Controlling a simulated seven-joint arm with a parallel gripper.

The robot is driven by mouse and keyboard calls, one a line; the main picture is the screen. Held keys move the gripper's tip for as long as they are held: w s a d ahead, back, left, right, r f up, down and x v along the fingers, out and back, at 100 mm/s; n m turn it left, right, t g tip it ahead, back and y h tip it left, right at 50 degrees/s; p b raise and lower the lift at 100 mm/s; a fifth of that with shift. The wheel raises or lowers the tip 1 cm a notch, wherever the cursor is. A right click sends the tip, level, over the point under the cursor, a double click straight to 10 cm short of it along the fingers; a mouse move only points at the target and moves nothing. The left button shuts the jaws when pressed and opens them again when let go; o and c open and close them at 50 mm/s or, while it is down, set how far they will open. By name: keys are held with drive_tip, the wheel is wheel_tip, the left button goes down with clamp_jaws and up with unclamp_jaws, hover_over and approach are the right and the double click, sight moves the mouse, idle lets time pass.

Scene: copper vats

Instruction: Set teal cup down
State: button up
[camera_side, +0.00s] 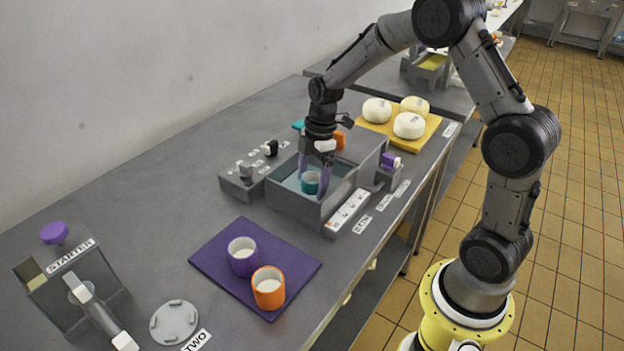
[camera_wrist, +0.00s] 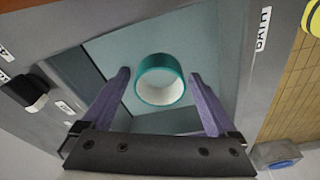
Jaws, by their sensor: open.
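The teal cup (camera_side: 311,182) stands inside the grey bath box (camera_side: 291,206), which has a pale blue-grey interior. In the wrist view the teal cup (camera_wrist: 160,80) shows its round rim and white inside. My gripper (camera_side: 318,185) reaches down into the box at the cup. In the wrist view its purple fingers (camera_wrist: 160,92) are spread on either side of the cup, with visible gaps. Whether the cup's base rests on the box floor is hard to tell.
A purple mat (camera_side: 212,257) in front holds a purple cup (camera_side: 242,256) and an orange cup (camera_side: 268,288). A yellow board (camera_side: 434,124) with white rounds stands behind. A switch box (camera_side: 240,185) is left of the bath, and a starter unit (camera_side: 70,290) is at lower left.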

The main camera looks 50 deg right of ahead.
wheel_tip(320, 180, up, 12)
drive_tip(key=d, duration=0.2)
drive_tip(key=s+a+r+m+t+h, duration=0.1)
drive_tip(key=s+a+r+m, duration=0.2)
drive_tip(key=s, duration=0.3)
drive_tip(key=s+a+r+m+t, duration=0.1)
drive_tip(key=s+a+r+m, duration=0.25)
drive_tip(key=s, duration=0.25)
drive_tip(key=s+a+f+m+t, duration=0.1)
drive_tip(key=s+f+m+t, duration=0.1)
drive_tip(key=s+m, duration=0.5)
drive_tip(key=s+t, duration=0.1)
drive_tip(key=s, duration=0.3)
drive_tip(key=shift+s+a+h, duration=0.25)
drive_tip(key=shift+s+h, duration=0.05)
